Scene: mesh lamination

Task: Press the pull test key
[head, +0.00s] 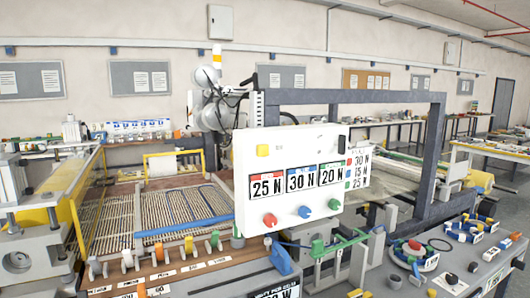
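A white control panel (300,150) stands upright near the middle of the head view. Three display cards on the panel read 25 N (267,187), 30 N (302,180) and 20 N (332,176). Below them are a red knob (270,219), a blue knob (305,212) and a green knob (334,204). Neither of my grippers is in view.
A grey frame (345,97) rises behind the panel. A bed with mesh (175,211) lies to the left. A wooden rack (150,273) with coloured clips is at the front left. A grey table (455,262) at the right holds several small tools and a round tray (414,256).

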